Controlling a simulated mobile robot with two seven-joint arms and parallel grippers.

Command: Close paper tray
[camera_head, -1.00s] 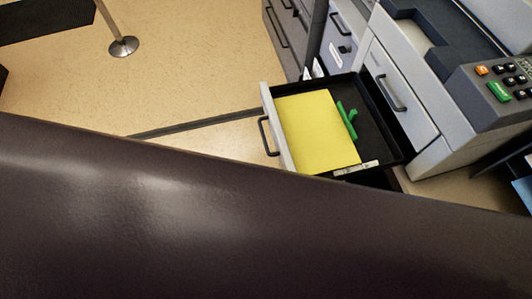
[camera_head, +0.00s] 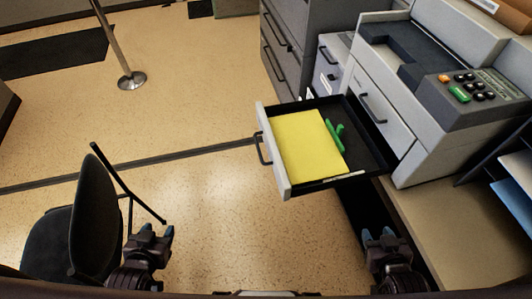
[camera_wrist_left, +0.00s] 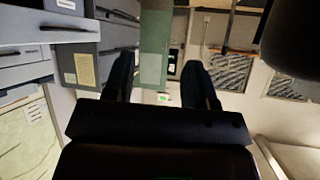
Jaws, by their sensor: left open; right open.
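The paper tray (camera_head: 362,184) is a black drawer with a light grey front panel (camera_head: 272,152) and a dark bar handle (camera_head: 261,149). It is pulled out of the grey copier (camera_head: 405,118) toward the left. Yellow paper (camera_head: 312,145) and a green guide (camera_head: 336,136) lie in it. My left gripper (camera_head: 152,232) is open and empty over the floor, below and left of the tray. It also shows in the left wrist view (camera_wrist_left: 163,85), with nothing between its fingers. My right gripper (camera_head: 379,235) is open and empty below the tray, near the counter edge. Neither gripper touches the tray.
A dark chair (camera_head: 80,225) stands at the lower left beside my left gripper. A metal post (camera_head: 131,80) stands on the floor at the back left. Grey cabinets (camera_head: 290,45) stand behind the tray. The floor left of the tray front is clear.

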